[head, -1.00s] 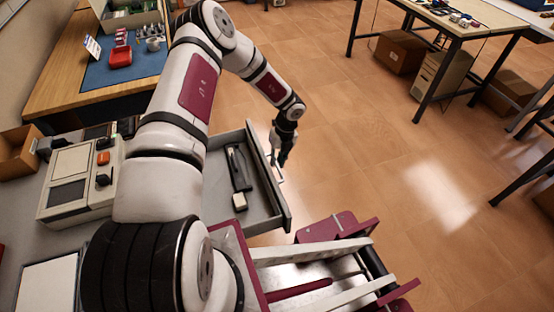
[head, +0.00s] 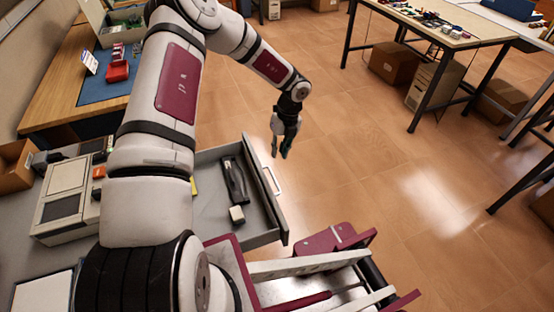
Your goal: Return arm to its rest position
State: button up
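My arm reaches from the bottom left up and over to the right in the head view. My gripper (head: 281,150) points down, just beyond the front of an open grey drawer (head: 262,236) and apart from its handle (head: 272,180). Two fingertips show with a narrow gap between them, and I see nothing held. The drawer is pulled out and holds a black tool (head: 234,181) and a small pale-topped block (head: 237,215). Part of the drawer is hidden behind my arm.
A grey bench at left holds a beige instrument box (head: 64,202) and a cardboard box (head: 14,166). A wooden table (head: 57,102) with a blue mat and red tray stands behind. Another table (head: 448,38) stands at upper right. The floor (head: 360,140) right of the gripper is clear.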

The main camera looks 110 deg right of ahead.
jog(key=shift+s+r, duration=0.1)
jog(key=shift+r, duration=0.4)
dwell(0.3)
